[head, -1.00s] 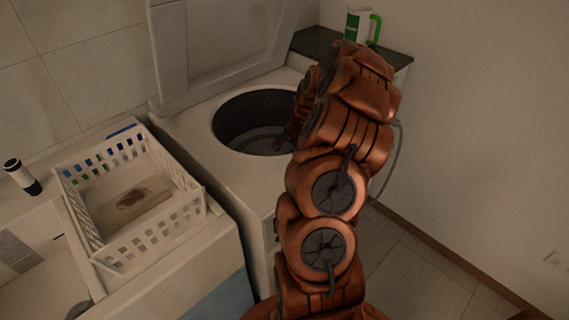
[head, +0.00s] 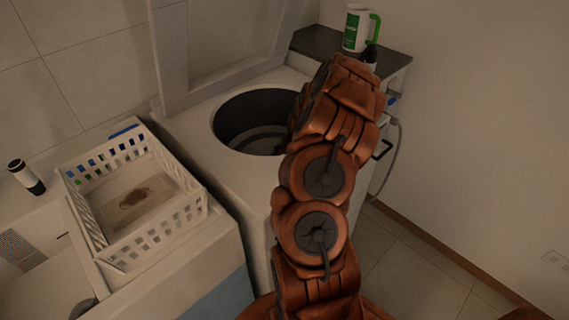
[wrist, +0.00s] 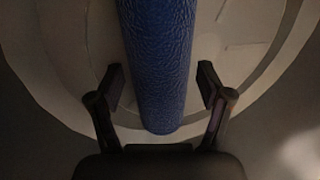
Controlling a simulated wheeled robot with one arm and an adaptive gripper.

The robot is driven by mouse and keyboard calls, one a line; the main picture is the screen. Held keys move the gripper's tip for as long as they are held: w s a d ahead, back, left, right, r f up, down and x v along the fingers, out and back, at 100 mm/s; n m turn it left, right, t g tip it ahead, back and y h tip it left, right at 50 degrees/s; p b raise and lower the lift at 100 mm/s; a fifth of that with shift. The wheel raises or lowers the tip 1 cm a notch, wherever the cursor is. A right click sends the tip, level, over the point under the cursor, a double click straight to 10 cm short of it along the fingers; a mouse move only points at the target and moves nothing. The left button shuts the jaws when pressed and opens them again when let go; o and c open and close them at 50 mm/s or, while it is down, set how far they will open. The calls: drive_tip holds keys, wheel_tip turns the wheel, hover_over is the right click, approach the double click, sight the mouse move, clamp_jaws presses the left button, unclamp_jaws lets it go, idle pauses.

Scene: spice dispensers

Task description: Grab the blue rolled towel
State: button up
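The blue rolled towel (wrist: 158,62) shows in the wrist view as a thick, textured blue cylinder running from the top edge down to between my fingers. My gripper (wrist: 162,85) is open, one finger on each side of the towel's near end, with a gap on both sides. Behind the towel is a pale, round, ridged surface, which looks like the floor of a tub. In the head view my arm covers the right side of the round washer opening (head: 235,125). My gripper and the towel cannot be made out there.
The washer's lid (head: 225,45) stands raised behind the opening. A white slotted basket (head: 150,235) sits left of the washer, with a dark-and-white cylinder (head: 25,177) further left. A green-and-white jug (head: 354,30) stands on a dark shelf (head: 325,42) at the back right.

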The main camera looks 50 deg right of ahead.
drive_tip(key=c, duration=1.1)
drive_tip(key=shift+r, duration=0.15)
